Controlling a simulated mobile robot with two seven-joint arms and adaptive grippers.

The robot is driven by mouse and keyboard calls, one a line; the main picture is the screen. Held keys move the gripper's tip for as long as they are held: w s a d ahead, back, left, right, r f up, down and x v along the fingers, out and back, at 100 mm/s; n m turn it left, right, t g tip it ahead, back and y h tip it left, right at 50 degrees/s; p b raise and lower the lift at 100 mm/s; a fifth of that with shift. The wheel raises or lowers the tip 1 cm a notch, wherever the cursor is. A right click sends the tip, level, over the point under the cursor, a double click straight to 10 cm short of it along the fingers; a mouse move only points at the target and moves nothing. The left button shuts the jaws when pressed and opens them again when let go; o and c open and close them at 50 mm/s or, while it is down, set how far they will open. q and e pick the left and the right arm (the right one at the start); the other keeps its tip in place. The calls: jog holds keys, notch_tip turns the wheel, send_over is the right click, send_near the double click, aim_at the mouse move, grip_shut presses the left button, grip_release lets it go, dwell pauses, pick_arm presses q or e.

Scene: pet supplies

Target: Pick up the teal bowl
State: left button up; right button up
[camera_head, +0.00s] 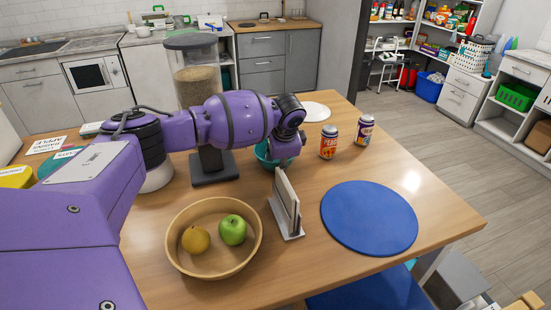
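My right gripper is not in view.
A pet food dispenser (196,80) stands behind my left arm. A napkin holder (287,205), a wooden bowl with fruit (177,262) and a blue round mat (370,218) lie nearer. Two cans, orange (329,142) and purple (364,131), stand to the right.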

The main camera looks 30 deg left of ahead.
pick_arm(q)
jog(key=shift+w+f, duration=0.15)
jog(key=shift+f, duration=0.35)
jog(key=shift+a, duration=0.1)
jog(key=shift+c, duration=0.3)
grip_shut()
jog(key=shift+r, duration=0.1)
